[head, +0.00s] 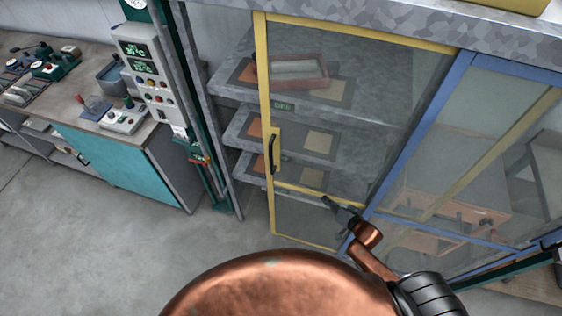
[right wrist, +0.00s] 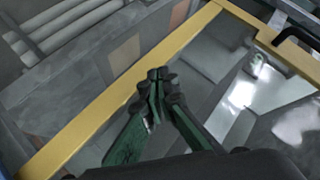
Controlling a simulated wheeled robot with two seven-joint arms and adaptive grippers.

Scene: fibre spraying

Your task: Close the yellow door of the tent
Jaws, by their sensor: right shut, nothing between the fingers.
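The yellow door (head: 265,85) is a yellow-framed clear panel with a black handle (head: 272,150) on its left upright. Shelves show uncovered left of that upright, so the door looks at least partly open. My right gripper (head: 335,205) is small and dark in front of the door's lower right part, right of and below the handle. In the right wrist view its green fingers (right wrist: 160,77) are together and empty, close to a yellow frame bar (right wrist: 112,100). Whether they touch it I cannot tell. A black handle (right wrist: 295,36) shows at the upper right there. My left gripper is not in view.
A blue-framed panel (head: 415,135) stands right of the yellow door. Inside are grey shelves (head: 232,85) with a reddish tray (head: 292,72). A control panel (head: 150,80) and a workbench (head: 125,165) stand at the left. The floor (head: 100,245) in front is clear.

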